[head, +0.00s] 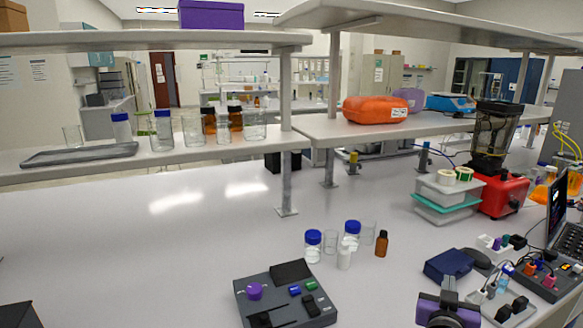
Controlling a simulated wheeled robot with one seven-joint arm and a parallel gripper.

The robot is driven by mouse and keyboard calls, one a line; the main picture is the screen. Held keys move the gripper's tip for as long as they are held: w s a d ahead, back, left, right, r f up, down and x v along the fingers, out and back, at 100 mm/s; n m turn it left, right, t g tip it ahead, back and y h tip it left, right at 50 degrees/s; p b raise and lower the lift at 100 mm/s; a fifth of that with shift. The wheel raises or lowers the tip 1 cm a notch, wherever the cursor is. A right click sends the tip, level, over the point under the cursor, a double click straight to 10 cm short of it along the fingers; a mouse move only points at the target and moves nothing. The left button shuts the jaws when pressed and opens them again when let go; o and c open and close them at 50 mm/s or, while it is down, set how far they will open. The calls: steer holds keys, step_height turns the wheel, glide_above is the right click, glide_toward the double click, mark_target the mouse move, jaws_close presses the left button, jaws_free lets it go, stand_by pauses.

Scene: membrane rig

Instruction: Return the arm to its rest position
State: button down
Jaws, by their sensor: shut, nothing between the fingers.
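My gripper (448,284) shows at the bottom right of the head view, with a purple and dark grey body and light grey fingers. Its fingers are shut with nothing between them. It is over the bench, between the dark grey rig (285,296) with a purple knob on the left and a white power strip (508,302) on the right. A dark blue box (449,264) is just beyond the fingers; I cannot tell the exact gap. The rest of my arm is out of view.
Small bottles and glass jars, including a brown bottle (382,244), stand mid-bench. A red blender base (502,195), stacked tubs (447,190) and a laptop (560,215) crowd the right. Shelves (70,160) overhang the back. The left bench (130,245) is mostly clear.

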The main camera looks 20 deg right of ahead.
steer(key=s+a+f+n+t+y, duration=0.2)
steer(key=s+a+n+t+y, duration=0.15)
steer(key=s+a, duration=0.45)
steer(key=s+a+f+n+t+y, duration=0.3)
steer(key=s+a+n+y, duration=0.15)
steer(key=a, duration=0.85)
steer(key=s+a+g+y, duration=0.1)
steer(key=s+a, duration=0.3)
steer(key=s, duration=0.7)
steer(key=s+a+g+y, duration=0.1)
steer(key=s+a+y, duration=0.2)
steer(key=s, duration=0.9)
steer(key=shift+s+a+f+g+y, duration=0.2)
steer(key=shift+a+g+y, duration=0.15)
steer(key=shift+a, duration=0.35)
